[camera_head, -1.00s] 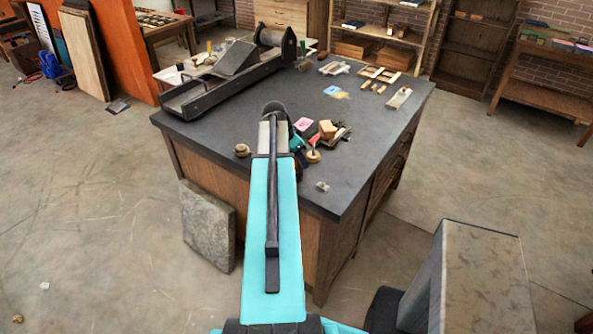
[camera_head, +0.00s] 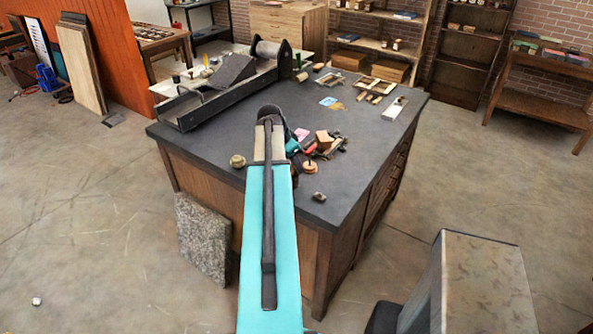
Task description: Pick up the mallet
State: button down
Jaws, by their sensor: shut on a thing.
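My arm reaches over the near part of the dark bench top, and its teal and black links hide most of my gripper (camera_head: 297,164). The gripper shows only as dark parts at the arm's far end, low among a cluster of small tools. A wooden block-shaped head (camera_head: 323,139), which looks like the mallet, shows just right of the arm's end. Its handle is hard to make out. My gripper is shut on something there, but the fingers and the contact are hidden. I cannot tell whether the mallet is clear of the bench.
The bench (camera_head: 225,140) carries a long press (camera_head: 230,85) at the back left. A round wooden piece (camera_head: 309,167), a small knob (camera_head: 237,161) and a small block (camera_head: 319,197) lie near the arm. A stone slab (camera_head: 203,238) leans on the bench's left side. The bench's right middle is clear.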

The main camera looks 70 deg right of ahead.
jog(key=shift+r, duration=0.4)
jog(key=w+a+r+b, duration=0.1)
jog(key=w+a+b, duration=0.5)
jog(key=w+a, duration=0.3)
jog(key=a, duration=0.3)
jog(key=shift+w+a+r, duration=0.35)
jog(key=shift+r, duration=0.05)
jog(key=w+a+n+t+b, duration=0.4)
jog(key=w+a+n, duration=0.9)
jog(key=w+a, duration=1.2)
jog(key=w+a+n+t+y, duration=0.1)
jog(key=w+a+n, duration=0.2)
jog(key=a, duration=0.7)
jog(key=w+a+r+n+t+y, duration=0.1)
jog(key=w+a+n, duration=0.3)
jog(key=a, duration=0.6)
jog(key=w+a+r+n+t+y+b, duration=0.1)
jog(key=w+a+n, duration=0.2)
jog(key=a, duration=0.7)
jog(key=shift+w+r+n+y, duration=0.2)
jog(key=shift+n+y, duration=0.1)
jog(key=shift+n, duration=0.8)
